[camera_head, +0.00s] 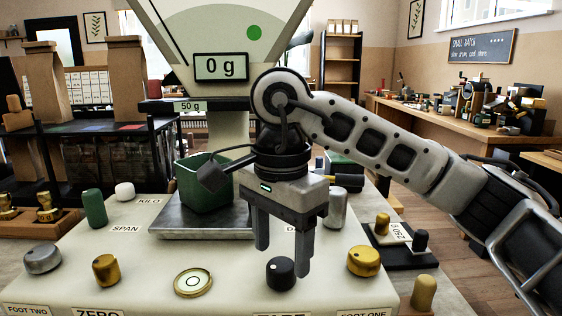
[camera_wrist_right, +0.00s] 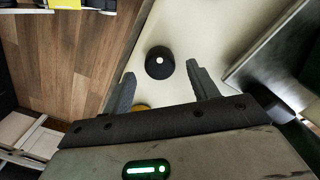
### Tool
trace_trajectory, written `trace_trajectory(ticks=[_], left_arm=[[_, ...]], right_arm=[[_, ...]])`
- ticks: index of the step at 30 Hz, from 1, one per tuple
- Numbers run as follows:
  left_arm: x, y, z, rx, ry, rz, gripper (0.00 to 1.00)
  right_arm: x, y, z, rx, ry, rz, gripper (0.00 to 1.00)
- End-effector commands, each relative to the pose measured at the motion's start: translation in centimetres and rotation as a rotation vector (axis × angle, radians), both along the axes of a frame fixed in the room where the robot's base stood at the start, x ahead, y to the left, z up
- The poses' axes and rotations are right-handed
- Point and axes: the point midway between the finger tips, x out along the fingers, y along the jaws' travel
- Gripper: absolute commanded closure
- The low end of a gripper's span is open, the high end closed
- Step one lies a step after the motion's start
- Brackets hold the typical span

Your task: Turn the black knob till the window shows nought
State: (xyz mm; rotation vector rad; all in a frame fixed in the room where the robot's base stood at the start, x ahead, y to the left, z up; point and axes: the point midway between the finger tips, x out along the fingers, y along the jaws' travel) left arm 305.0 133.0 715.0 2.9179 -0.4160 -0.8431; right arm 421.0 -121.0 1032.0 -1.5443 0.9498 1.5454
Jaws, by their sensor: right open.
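The black knob (camera_head: 281,274) with a white dot stands at the front of the cream scale base. The window (camera_head: 221,67) on the scale head reads "0 g". My right gripper (camera_head: 282,256) points down at the knob, open and empty, with one finger on each side. In the right wrist view the black knob (camera_wrist_right: 160,62) shows between the fingertips and slightly beyond them, with gaps on both sides. No finger appears to touch it. My left gripper is not in view.
A brass knob (camera_head: 363,261) stands to the right, another brass knob (camera_head: 106,269) and a grey knob (camera_head: 42,259) to the left. A round bubble level (camera_head: 193,282) lies between. A green bin (camera_head: 205,184) sits on the metal pan (camera_head: 190,220) behind.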

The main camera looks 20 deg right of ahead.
Motion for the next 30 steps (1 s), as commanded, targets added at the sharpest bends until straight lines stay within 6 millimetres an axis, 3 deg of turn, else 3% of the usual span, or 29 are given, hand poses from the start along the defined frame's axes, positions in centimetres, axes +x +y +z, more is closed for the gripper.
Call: trace_trajectory(ticks=[1,6,15,21,30], left_arm=[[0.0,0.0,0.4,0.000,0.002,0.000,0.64],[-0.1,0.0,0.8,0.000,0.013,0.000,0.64],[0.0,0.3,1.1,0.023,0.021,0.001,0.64],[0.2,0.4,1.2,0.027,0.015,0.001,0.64],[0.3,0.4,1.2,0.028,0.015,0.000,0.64]], right_arm=[[0.1,0.0,1.8,0.000,-0.008,-0.002,0.41],[0.1,0.0,6.1,-0.001,-0.007,-0.001,0.41],[0.0,0.0,11.5,0.000,-0.003,0.000,0.41],[0.0,0.0,12.5,0.000,-0.001,0.000,0.41],[0.0,0.0,12.5,0.000,-0.001,0.001,0.41]])
